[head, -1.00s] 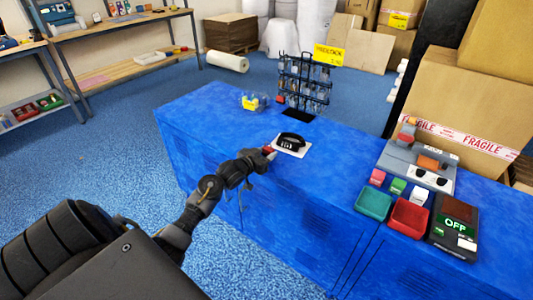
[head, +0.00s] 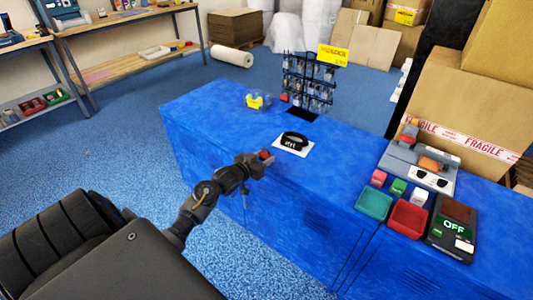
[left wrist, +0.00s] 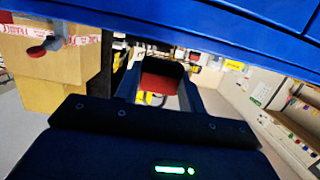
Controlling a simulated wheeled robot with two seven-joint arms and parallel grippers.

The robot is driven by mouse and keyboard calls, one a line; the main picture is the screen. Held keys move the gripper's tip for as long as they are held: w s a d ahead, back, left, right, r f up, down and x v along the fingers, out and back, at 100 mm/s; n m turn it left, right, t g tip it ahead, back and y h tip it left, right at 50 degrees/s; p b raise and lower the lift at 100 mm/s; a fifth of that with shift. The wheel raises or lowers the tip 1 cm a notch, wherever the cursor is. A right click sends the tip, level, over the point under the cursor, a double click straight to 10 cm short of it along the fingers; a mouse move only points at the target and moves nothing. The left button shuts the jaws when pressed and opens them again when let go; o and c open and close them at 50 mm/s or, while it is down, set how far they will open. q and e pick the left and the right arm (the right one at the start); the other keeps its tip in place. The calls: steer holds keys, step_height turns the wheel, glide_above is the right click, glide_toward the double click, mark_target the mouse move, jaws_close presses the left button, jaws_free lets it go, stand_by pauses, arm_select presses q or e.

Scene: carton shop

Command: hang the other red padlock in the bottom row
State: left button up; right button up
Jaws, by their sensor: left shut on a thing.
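A red padlock (head: 266,154) is in the jaws of my left gripper (head: 261,161), near the front left part of the blue counter. In the left wrist view the padlock (left wrist: 159,84) is a dark red block between the two fingers. The black wire rack (head: 291,80) stands at the back of the counter under a yellow sign (head: 332,55). Padlocks hang on it in rows, too small to tell apart. A small red item (head: 284,97) shows at its lower left, probably a red padlock. The gripper is apart from the rack. My right gripper is not in view.
A clear tub with yellow items (head: 255,101) stands left of the rack. A green tray (head: 374,204), a red tray (head: 408,217) and devices occupy the right side.

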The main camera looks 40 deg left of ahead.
arm_select(q)
steer(key=shift+s+r+p, duration=0.1)
steer(key=shift+s+p, duration=1.15)
steer(key=shift+s, duration=1.1)
steer(key=shift+d, duration=0.1)
